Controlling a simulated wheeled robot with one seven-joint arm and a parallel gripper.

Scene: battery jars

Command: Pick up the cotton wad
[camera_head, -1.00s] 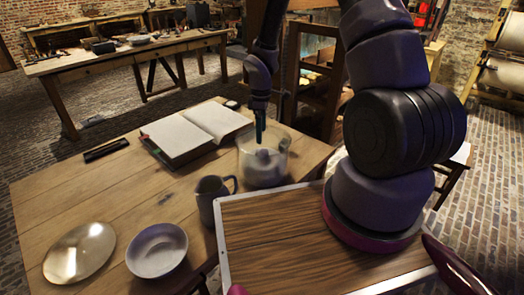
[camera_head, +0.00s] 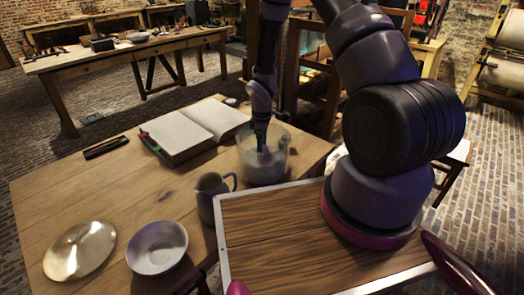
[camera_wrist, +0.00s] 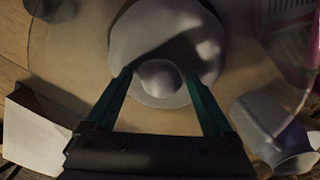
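The cotton wad (camera_head: 264,170) looks like a pale, rounded lump inside the clear glass jar (camera_head: 283,160) near the table's right edge. My gripper (camera_head: 261,148) points down into the jar from above, its teal fingers in front of or at the wad. In the wrist view the wad (camera_wrist: 158,28) is a whitish round mass with a smaller lump in the middle. My gripper's fingers (camera_wrist: 159,75) stand apart there, one on each side of that lump. I cannot tell whether they touch it. The jar's glass partly blurs the fingertips in the head view.
A grey jug (camera_head: 211,195) stands close in front of the jar. A white bowl (camera_head: 157,248) and a shiny round dish (camera_head: 79,250) are at the near left. An open book (camera_head: 190,130) lies behind the jug.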

